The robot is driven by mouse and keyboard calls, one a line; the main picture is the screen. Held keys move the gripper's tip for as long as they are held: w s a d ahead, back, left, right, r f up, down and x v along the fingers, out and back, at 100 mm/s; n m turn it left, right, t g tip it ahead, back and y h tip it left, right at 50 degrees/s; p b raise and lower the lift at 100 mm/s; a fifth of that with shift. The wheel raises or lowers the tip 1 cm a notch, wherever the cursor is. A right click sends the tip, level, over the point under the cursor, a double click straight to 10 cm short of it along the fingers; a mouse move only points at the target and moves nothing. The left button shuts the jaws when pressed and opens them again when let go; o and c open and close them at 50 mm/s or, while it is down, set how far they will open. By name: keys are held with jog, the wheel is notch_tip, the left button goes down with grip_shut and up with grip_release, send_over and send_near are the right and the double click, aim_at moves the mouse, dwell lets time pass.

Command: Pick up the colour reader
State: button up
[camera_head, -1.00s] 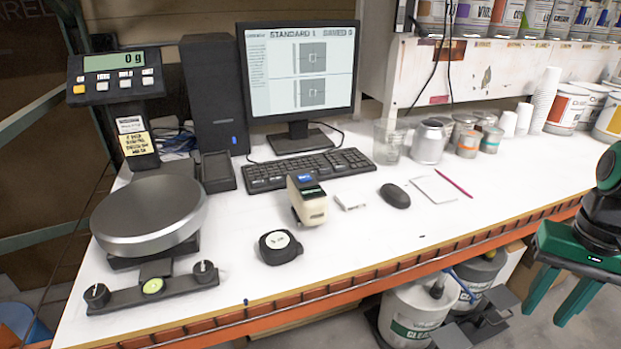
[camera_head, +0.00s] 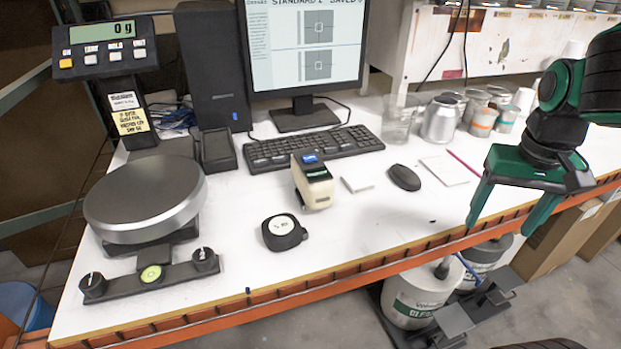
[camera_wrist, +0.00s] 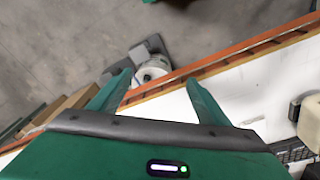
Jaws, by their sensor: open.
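The colour reader (camera_head: 314,187) is a small beige device with a black top and a lit blue screen. My gripper (camera_head: 505,222) is green, open and empty, near the bench's front edge, well to the right of the reader. In the wrist view my gripper's spread fingers (camera_wrist: 158,82) point toward the bench edge and floor, with nothing between them.
A scale (camera_head: 145,195) stands left. Cans and cups stand behind. The front right bench is clear.

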jog(key=w+a+r+n+t, duration=0.1)
jog(key=w+a+r+n, duration=0.2)
jog(key=w+a, duration=0.6)
notch_tip(320, 180, up, 4)
jog(key=n+t+y, duration=0.2)
jog(key=n, duration=0.2)
send_over(311, 161)
jog(key=s+d, duration=0.1)
jog(key=s, duration=0.1)
jog(key=shift+d, duration=0.15)
jog(key=x, duration=0.4)
jog(key=shift+a+f, duration=0.15)
jog(key=shift+a, duration=0.2)
jog(key=shift+x, duration=3.2)
jog(key=shift+d, duration=0.1)
grip_shut()
